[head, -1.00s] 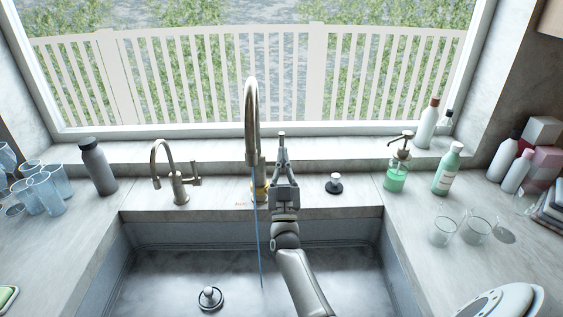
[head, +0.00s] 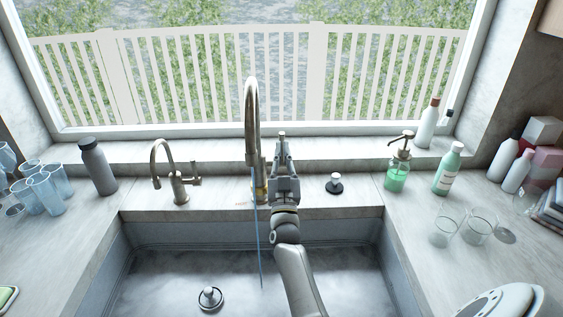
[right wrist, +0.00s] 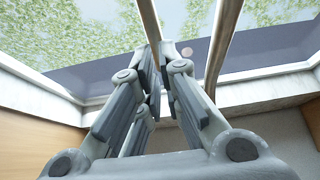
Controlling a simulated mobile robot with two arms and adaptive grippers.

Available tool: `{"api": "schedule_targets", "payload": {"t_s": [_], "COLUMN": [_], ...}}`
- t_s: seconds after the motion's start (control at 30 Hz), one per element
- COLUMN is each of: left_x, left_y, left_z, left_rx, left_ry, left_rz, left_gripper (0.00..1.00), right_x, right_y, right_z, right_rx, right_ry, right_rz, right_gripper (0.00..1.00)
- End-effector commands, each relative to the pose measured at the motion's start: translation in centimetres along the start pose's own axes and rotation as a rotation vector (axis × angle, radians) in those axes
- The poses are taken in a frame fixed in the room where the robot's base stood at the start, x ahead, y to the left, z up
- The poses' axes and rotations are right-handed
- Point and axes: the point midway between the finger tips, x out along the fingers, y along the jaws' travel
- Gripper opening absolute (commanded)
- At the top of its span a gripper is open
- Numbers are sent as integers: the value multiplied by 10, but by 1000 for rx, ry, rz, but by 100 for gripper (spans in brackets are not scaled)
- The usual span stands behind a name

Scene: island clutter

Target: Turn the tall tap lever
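The tall tap (head: 251,110) is a brass-coloured gooseneck behind the sink, with a thin blue stream falling from its spout into the basin. My right gripper (head: 282,150) is upright just right of the tap's body, at the tall tap lever. A small end piece, seemingly of the lever (head: 282,133), shows above the fingertips; the rest is hidden behind the gripper. In the right wrist view the two fingertips (right wrist: 162,62) are close together, and the tap's neck (right wrist: 224,40) rises to their right. I cannot tell whether they grip the lever. My left gripper is out of view.
A smaller tap (head: 180,187) stands to the left and a black stopper-like knob (head: 334,184) to the right. A green soap dispenser (head: 397,172) and bottles stand further right. Glasses (head: 45,190) crowd the left counter. The sink basin (head: 165,275) is open below.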

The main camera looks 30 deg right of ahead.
Motion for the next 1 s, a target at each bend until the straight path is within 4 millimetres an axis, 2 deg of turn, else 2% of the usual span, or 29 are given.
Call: {"api": "schedule_targets", "payload": {"t_s": [0.3, 0.6, 1.0], "left_x": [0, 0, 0], "left_y": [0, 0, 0], "left_z": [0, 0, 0], "left_rx": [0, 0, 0], "left_ry": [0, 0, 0], "left_rz": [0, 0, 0], "left_gripper": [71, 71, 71], "right_x": [0, -10, -13], "right_y": [0, 0, 0], "right_z": [0, 3, 4], "right_rx": [-1, -1, -2], "right_ry": [6, 124, 155], "right_rz": [0, -1, -1], "right_gripper": [13, 13, 13]}}
